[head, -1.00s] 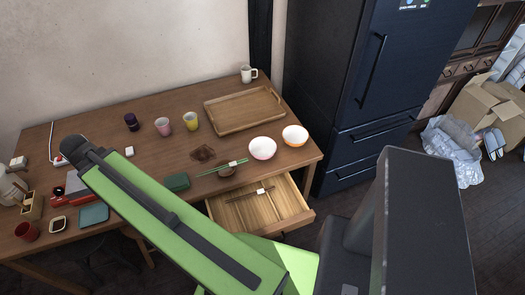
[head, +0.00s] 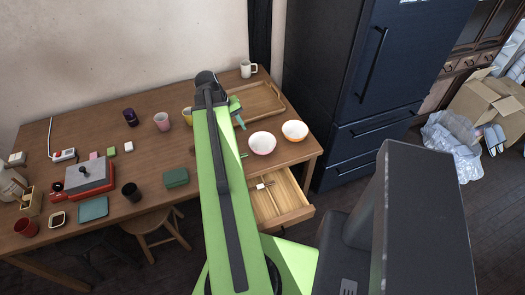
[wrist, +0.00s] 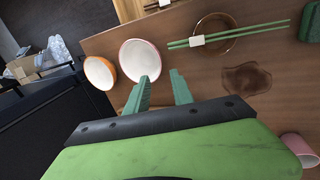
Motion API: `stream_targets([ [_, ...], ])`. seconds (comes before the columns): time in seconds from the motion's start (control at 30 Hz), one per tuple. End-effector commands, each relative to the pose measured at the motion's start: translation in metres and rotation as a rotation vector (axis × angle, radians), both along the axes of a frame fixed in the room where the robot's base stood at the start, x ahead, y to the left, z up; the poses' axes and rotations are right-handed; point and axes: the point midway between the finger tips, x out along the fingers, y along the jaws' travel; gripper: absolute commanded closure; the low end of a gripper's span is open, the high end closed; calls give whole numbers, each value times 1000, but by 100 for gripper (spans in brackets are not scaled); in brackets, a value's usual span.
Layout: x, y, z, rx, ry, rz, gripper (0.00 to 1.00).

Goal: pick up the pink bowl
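The pink bowl (head: 262,144) is white inside with a pink rim. It stands upright on the wooden table near its front right, and it also shows in the wrist view (wrist: 139,58), just beyond the left fingertip. My gripper (wrist: 160,76) is open and empty, its two green fingers apart over the table. In the head view my gripper (head: 238,113) is above the table, left of and behind the pink bowl, partly hidden by my arm. In the picture I cannot tell its exact height.
An orange-and-white bowl (head: 295,131) stands close to the right of the pink bowl. A wooden tray (head: 268,103) lies behind. Green chopsticks (wrist: 255,31) rest over a brown bowl (wrist: 222,43). An open drawer (head: 293,210) juts out below.

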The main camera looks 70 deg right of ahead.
Motion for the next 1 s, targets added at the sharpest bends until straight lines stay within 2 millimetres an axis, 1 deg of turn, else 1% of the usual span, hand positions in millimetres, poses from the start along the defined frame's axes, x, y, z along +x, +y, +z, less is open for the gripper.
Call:
stream_targets([
  [0.03, -3, -3, -23, -1, 0, -2, 71],
  [0.3, -19, -15, -78, 1, -1, -2, 71],
  [0.4, -23, -18, -86, 1, 0, -1, 71],
  [0.53, -24, -19, -84, 1, 0, 0, 71],
  [0.6, -24, -19, -87, 1, 0, 0, 71],
  [0.67, -26, -21, -94, 1, 0, -1, 71],
  [0.8, -32, -29, -119, 1, -1, -3, 71],
  [0.9, -36, -32, -133, 0, -1, -2, 71],
  [1.0, -38, -33, -134, 0, -1, -1, 71],
])
